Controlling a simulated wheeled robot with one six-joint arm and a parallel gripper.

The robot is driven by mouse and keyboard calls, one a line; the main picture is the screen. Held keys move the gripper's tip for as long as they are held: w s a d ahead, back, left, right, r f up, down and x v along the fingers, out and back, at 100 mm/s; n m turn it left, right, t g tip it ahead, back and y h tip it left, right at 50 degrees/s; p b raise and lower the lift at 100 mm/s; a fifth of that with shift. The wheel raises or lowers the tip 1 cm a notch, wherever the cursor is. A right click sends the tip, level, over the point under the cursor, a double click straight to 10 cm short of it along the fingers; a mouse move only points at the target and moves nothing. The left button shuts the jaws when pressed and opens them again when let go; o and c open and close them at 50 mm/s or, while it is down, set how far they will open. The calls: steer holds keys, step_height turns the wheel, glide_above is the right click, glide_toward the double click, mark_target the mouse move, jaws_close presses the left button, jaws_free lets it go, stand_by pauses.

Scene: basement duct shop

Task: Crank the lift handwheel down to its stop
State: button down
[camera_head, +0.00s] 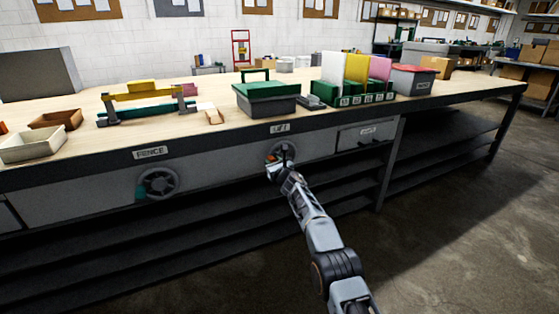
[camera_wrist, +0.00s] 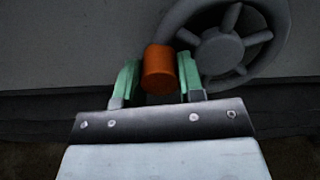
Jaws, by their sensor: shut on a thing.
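The lift handwheel (camera_head: 291,149) is a dark grey spoked wheel on the bench's front panel, under the "LIFT" label (camera_head: 279,128). In the wrist view the wheel (camera_wrist: 222,50) fills the upper right. Its orange crank knob (camera_wrist: 159,70) sits at the lower left of the rim. My gripper (camera_wrist: 159,80) is shut on this knob, with a green-padded finger on each side. In the head view my gripper (camera_head: 274,166) reaches the wheel's lower left and covers part of it. I cannot tell where the stop is.
A second handwheel (camera_head: 158,184) under a "FENCE" label is to the left. A drawer (camera_head: 365,135) is to the right. The bench top (camera_head: 215,145) carries a green-lidded box (camera_head: 267,98), coloured folders (camera_head: 355,70) and trays. Dark shelves (camera_head: 200,245) run below; open floor (camera_head: 450,190) is at right.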

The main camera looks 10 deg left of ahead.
steer(key=shift+f+n, duration=0.4)
steer(key=shift+f, duration=0.1)
steer(key=shift+a, duration=0.1)
steer(key=c, duration=1)
jaws_free()
steer(key=shift+s+r, duration=0.1)
steer(key=shift+o, duration=1.3)
steer(key=shift+r, duration=0.15)
steer(key=shift+b, duration=0.3)
steer(key=b+v, duration=0.2)
steer(key=v, duration=1.2)
steer(key=shift+b, duration=0.35)
